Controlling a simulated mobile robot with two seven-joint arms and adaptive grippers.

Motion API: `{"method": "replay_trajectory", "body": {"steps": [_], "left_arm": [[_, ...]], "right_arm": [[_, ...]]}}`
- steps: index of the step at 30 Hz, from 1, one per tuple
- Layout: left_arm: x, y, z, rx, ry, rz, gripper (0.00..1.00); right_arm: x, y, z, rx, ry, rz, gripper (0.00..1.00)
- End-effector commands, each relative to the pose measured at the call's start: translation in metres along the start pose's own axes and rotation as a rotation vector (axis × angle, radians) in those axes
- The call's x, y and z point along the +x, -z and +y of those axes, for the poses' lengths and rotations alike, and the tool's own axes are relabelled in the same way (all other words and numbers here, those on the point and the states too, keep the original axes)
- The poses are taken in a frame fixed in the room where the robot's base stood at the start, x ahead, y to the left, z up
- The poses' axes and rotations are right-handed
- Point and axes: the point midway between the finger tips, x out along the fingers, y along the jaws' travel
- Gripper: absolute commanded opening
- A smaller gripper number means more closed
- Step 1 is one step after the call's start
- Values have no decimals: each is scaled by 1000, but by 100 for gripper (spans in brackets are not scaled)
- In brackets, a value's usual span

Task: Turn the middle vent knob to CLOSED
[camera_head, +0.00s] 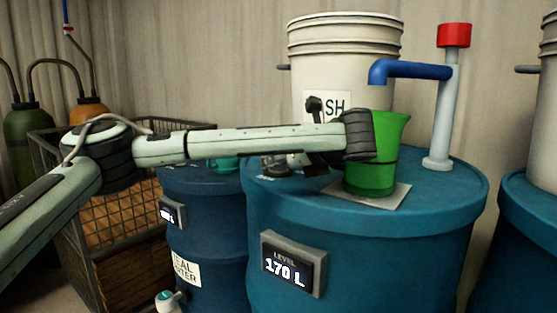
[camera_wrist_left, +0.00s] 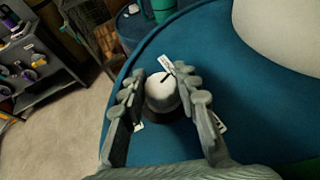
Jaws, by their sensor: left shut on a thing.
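The vent knob (camera_wrist_left: 161,97) is a round, pale grey knob with a dark pointer line, on the blue lid of the middle drum (camera_head: 360,240). Its pointer line slants toward the small white tag (camera_wrist_left: 167,65) at the top; the lettering is too small to read. My left gripper (camera_wrist_left: 163,84) has its fingers on both sides of the knob and is shut on it. In the head view, my left gripper (camera_head: 284,166) is at the lid's left part, and the arm partly hides the knob area. My right gripper is in neither view.
A green pitcher (camera_head: 375,165) stands on a pale plate on the same lid, behind my wrist. A white bucket (camera_head: 345,50) and a grey post with blue spout (camera_head: 440,105) stand farther back. Another blue drum (camera_head: 205,235) is at left, beside a wire crate (camera_head: 125,215).

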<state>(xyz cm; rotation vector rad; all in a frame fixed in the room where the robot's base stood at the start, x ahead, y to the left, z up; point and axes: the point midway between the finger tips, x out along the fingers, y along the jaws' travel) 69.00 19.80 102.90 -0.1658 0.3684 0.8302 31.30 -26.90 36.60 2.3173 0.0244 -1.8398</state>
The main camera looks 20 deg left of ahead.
Motion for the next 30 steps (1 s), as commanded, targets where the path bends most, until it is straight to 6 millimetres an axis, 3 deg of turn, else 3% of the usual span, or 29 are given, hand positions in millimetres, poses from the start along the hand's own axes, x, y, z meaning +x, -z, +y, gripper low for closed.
{"method": "replay_trajectory", "body": {"steps": [2,3,8,19,30], "left_arm": [[0,2,0,4,-1,3,2],[0,2,0,4,-1,3,34],[0,1,0,3,0,2,52],[-6,-1,-1,2,5,-2,52],[-59,-1,-1,2,3,-3,52]], "right_arm": [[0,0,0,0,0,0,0],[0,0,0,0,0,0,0],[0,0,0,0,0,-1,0],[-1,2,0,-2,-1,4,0],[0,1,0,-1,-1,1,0]]}}
